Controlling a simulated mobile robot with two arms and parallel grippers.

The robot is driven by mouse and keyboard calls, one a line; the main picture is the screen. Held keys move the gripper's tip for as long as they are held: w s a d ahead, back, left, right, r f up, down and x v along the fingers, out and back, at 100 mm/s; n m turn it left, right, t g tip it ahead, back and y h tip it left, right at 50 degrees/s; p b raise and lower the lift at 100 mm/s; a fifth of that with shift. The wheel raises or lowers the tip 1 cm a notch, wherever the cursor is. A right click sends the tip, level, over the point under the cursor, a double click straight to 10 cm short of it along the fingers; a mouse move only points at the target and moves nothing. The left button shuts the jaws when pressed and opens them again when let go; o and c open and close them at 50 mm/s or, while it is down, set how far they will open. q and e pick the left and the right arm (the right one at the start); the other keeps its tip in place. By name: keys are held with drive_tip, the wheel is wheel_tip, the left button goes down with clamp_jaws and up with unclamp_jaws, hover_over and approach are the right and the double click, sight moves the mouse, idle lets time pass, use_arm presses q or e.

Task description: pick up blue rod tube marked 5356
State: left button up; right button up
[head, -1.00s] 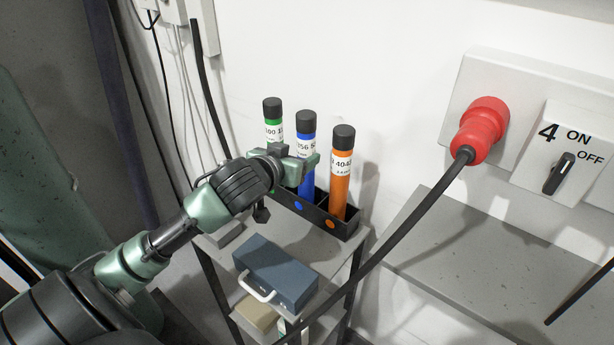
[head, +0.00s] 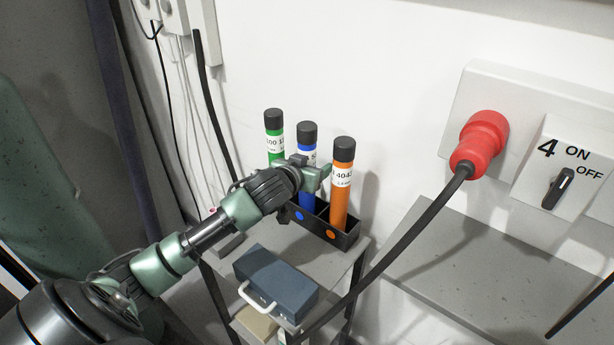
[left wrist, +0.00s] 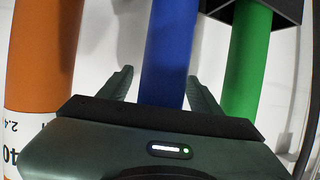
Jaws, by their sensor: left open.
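The blue rod tube (head: 307,188) stands upright in the middle slot of a black rack (head: 318,219), with a black cap and a white label partly hidden by my gripper. My left gripper (head: 322,176) is at the tube's upper part. In the left wrist view the open fingers (left wrist: 155,88) lie on either side of the blue tube (left wrist: 168,55), with gaps visible on both sides. The label's number cannot be read now. My right gripper is not in view.
A green tube (head: 274,143) stands left of the blue one and an orange tube (head: 341,190) right of it, both close to the fingers. A blue-grey case (head: 275,283) lies in front. A black cable (head: 410,240) with a red plug (head: 480,143) hangs at the right.

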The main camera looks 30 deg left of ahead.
use_arm(q)
clamp_jaws()
drive_tip(key=shift+r, duration=0.1)
